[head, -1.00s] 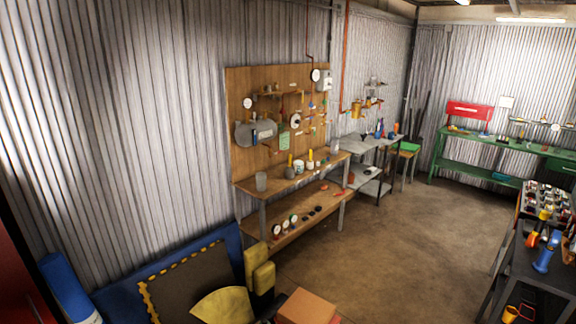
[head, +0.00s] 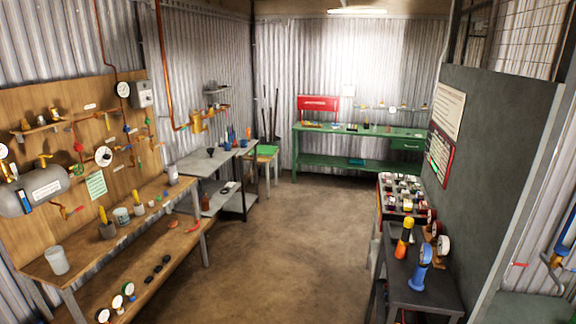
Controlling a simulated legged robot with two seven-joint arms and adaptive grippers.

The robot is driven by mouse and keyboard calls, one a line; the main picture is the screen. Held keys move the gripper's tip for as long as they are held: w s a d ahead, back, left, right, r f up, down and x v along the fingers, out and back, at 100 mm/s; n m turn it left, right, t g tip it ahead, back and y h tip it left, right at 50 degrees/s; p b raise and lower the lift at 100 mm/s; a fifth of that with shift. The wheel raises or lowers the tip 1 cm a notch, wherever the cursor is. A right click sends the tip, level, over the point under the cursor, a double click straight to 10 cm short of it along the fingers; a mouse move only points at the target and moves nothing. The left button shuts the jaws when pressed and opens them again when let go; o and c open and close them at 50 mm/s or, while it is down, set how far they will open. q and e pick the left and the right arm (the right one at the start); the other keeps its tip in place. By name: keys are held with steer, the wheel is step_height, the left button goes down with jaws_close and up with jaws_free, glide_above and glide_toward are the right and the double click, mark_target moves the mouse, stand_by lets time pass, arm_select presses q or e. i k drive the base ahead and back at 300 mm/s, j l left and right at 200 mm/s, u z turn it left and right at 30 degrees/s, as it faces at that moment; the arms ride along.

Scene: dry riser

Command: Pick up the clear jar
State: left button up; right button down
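A clear, translucent jar-like container (head: 57,261) stands upright at the near left end of the wooden bench's top shelf (head: 85,250). A smaller pale container (head: 122,216) stands further along the same shelf, and a whitish cup-like one (head: 172,175) stands at its far end. I cannot tell for certain which of these is the clear jar; the nearest looks most see-through. Neither of my grippers is in view.
A grey table (head: 208,163) stands beyond the wooden bench, and a green workbench (head: 355,132) is at the back wall. A dark table (head: 425,290) with blue and yellow tools is at right. The concrete floor (head: 285,240) between is clear.

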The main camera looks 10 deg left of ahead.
mark_target(59, 264)
steer(key=i+u, duration=0.15)
steer(key=i, duration=0.4)
steer(key=i+u, duration=0.15)
steer(key=i, duration=0.4)
steer(key=i+l+u, duration=0.15)
steer(key=i, duration=0.35)
steer(key=i+l+u, duration=0.2)
steer(key=i, duration=0.35)
steer(key=i+j+u, duration=0.2)
steer(key=i+u, duration=0.75)
steer(key=i+l+u, duration=0.15)
steer(key=i+u, duration=0.3)
steer(key=i+l+u, duration=0.3)
steer(key=i+u, duration=0.2)
